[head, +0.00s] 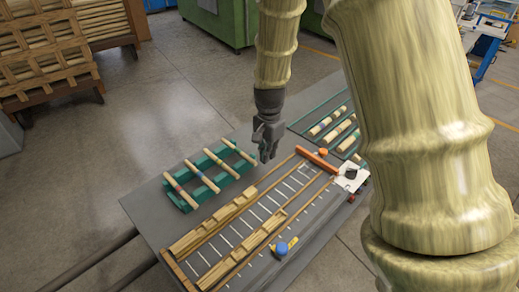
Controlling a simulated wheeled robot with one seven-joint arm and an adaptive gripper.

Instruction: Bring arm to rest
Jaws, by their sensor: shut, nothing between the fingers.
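My gripper (268,147) is shut and empty. It hangs pointing down at the end of my arm (275,45), over the far part of the grey table (150,205). In the picture it is just right of a green rack (183,203) holding several turned wood rods with coloured bands. It appears to be above the table, but the exact gap cannot be told. My nearer arm links fill the right side of the view and hide part of the table's right end.
A wooden frame with metal crossbars (192,262) lies along the table's front, with an orange bar (316,159) at its far end. A blue round knob (281,249) is beside it. Another green rack of rods (309,116) stands right. Wooden crates (45,60) stand back left. Open floor lies left.

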